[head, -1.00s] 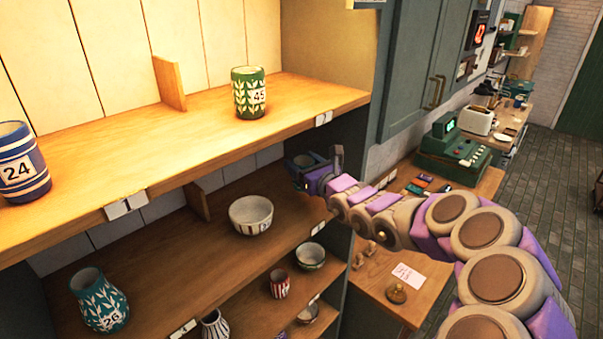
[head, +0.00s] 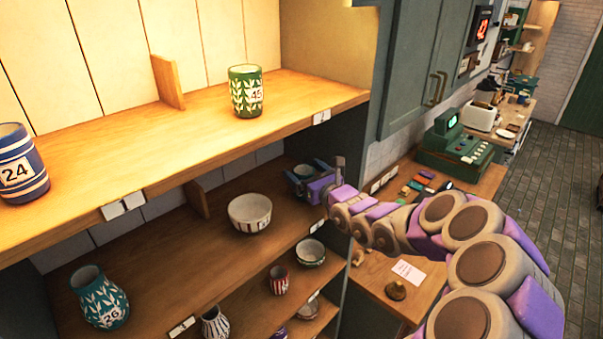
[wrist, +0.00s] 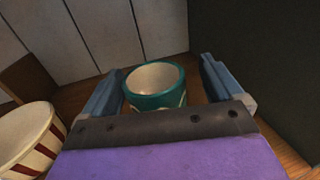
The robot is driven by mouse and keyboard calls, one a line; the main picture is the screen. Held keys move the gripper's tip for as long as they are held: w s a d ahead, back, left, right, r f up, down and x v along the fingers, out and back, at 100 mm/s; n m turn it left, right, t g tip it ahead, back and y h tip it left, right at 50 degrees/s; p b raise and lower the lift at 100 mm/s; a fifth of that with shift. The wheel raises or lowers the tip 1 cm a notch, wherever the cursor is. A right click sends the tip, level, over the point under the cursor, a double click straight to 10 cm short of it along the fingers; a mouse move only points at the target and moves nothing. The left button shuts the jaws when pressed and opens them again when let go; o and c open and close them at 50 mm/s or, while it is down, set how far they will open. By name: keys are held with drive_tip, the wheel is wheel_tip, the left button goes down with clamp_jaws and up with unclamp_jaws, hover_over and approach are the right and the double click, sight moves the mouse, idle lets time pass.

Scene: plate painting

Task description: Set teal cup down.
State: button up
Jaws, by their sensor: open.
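The teal cup (wrist: 156,88) stands upright on the wooden shelf, between the two spread fingers of my gripper (wrist: 165,90) in the wrist view. There is a gap between the cup and each finger, so my gripper is open around it. Its interior is pale and its lower part is hidden by my gripper's palm. In the head view my gripper (head: 312,182) reaches into the right end of the middle shelf (head: 215,247). There the cup (head: 303,171) shows only in part, behind my gripper.
A striped bowl (head: 250,212) stands left of my gripper, and it also shows in the wrist view (wrist: 28,140). A dark cabinet side (wrist: 250,60) is close on the right. The upper shelf (head: 180,120), holding a green cup (head: 246,92), is above my gripper.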

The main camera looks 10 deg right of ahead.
drive_tip(key=shift+d+r, duration=0.1)
drive_tip(key=shift+d, duration=0.25)
drive_tip(key=shift+s+d, duration=0.25)
drive_tip(key=v, duration=0.1)
drive_tip(key=b+v, duration=0.1)
drive_tip(key=v, duration=0.1)
drive_tip(key=a+v, duration=0.1)
drive_tip(key=v, duration=0.1)
drive_tip(key=shift+s+b, duration=0.3)
drive_tip(key=shift+s, duration=0.15)
drive_tip(key=v, duration=0.3)
drive_tip(key=b+v, duration=0.1)
drive_tip(key=v, duration=0.1)
drive_tip(key=shift+s+d, duration=0.2)
drive_tip(key=shift+d, duration=0.25)
drive_tip(key=shift+a, duration=0.1)
